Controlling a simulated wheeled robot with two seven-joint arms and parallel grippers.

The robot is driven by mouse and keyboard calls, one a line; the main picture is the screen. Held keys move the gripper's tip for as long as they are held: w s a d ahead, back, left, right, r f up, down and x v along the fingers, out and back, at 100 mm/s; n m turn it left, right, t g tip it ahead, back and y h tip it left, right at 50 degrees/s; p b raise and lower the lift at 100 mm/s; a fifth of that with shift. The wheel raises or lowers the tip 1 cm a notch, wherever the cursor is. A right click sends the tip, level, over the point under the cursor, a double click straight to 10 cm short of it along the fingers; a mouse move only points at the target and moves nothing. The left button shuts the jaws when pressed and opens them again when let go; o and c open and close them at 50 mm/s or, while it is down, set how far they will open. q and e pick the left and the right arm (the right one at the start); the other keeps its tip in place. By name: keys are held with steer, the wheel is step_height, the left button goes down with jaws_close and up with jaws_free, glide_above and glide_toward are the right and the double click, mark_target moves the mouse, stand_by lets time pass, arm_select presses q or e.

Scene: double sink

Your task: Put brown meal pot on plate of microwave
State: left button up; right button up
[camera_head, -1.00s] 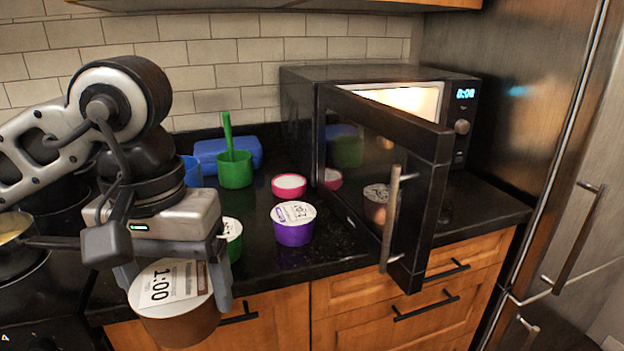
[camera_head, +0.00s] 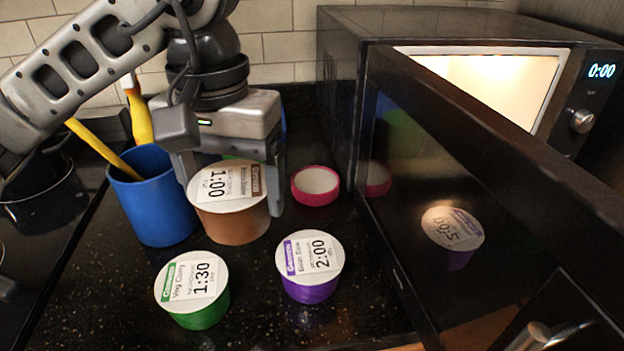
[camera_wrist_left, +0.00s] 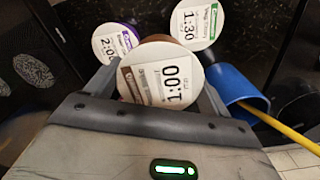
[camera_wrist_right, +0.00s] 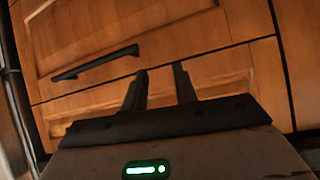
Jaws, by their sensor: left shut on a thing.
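The brown meal pot (camera_head: 232,222), with a white lid marked 1:00, is between the fingers of my left gripper (camera_head: 232,185), which is shut on it. It also shows in the left wrist view (camera_wrist_left: 160,82). It is upright above or on the black counter; I cannot tell if it touches. The microwave (camera_head: 440,25) stands at the back right with its door (camera_head: 470,190) swung open and its inside lit. The microwave's plate is hidden behind the door. My right gripper (camera_wrist_right: 160,85) shows only in its wrist view, empty with fingers apart, in front of wooden drawers.
A green pot (camera_head: 195,290) and a purple pot (camera_head: 310,266) stand in front of the held pot. A blue cup (camera_head: 152,205) with yellow-handled utensils is at its left, a pink bowl (camera_head: 316,186) at its right. The open door juts over the counter's right side.

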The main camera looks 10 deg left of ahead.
arm_select(q)
steer(key=w+f, duration=0.2)
steer(key=w, duration=0.1)
steer(key=w+f+p, duration=0.1)
steer(key=w+f, duration=0.2)
steer(key=w, duration=0.1)
steer(key=w+f, duration=0.3)
steer(key=w, duration=0.1)
steer(key=shift+d+p, duration=0.1)
steer(key=shift+p, duration=0.25)
steer(key=f, duration=0.1)
steer(key=f+p, duration=0.1)
steer(key=f, duration=0.1)
steer(key=shift+w+f, duration=0.35)
steer(key=shift+f, duration=0.45)
steer(key=o, duration=1.2)
steer(key=shift+r, duration=0.1)
steer(key=shift+c, duration=0.2)
